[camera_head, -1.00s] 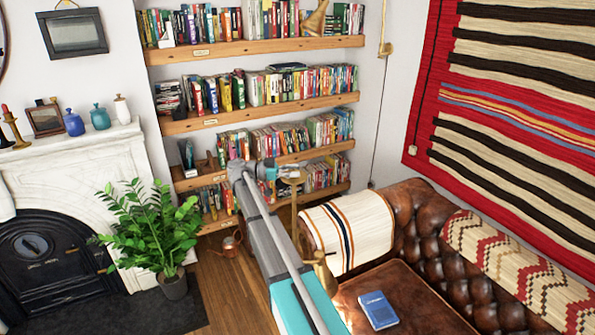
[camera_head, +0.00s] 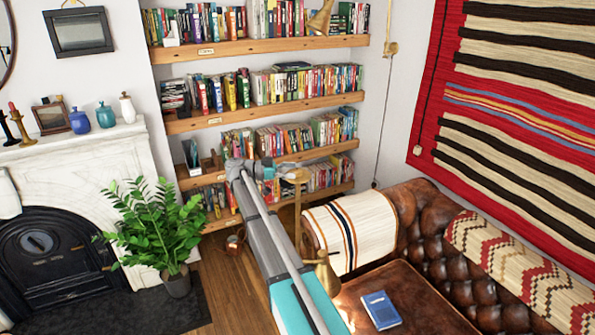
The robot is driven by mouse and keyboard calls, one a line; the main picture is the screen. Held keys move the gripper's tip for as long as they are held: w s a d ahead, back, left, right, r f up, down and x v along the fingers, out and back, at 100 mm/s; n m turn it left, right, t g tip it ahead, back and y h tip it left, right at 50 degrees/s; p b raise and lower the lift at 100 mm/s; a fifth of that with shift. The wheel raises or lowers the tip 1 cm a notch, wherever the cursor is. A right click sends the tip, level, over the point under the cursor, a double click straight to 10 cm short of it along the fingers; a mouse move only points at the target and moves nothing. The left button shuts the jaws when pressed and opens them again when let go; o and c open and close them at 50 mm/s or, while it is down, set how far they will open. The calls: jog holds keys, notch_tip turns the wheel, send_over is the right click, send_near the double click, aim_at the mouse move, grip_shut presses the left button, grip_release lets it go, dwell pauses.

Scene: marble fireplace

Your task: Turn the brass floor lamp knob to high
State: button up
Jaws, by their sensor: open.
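The brass floor lamp shows as a thin upright pole (camera_head: 298,215) with a round brass piece (camera_head: 297,175) near its top, in front of the lower bookshelves. A brass cone-shaped piece (camera_head: 326,270) shows lower down, beside my arm; another brass shade (camera_head: 321,18) is at the top of the view. I cannot tell which pieces belong to the lamp. No knob can be made out. My gripper (camera_head: 283,167) is small and grey at the far end of my arm, close to the round brass piece. It is open and looks empty; whether it touches the lamp I cannot tell.
A brown leather sofa (camera_head: 430,235) with a striped throw and a blue book (camera_head: 381,309) lies right of the arm. A potted plant (camera_head: 155,230) and the marble fireplace (camera_head: 80,170) are left.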

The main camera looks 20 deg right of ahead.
jog(key=shift+v, duration=2.7)
jog(key=shift+d+t, duration=0.1)
jog(key=shift+t, duration=0.2)
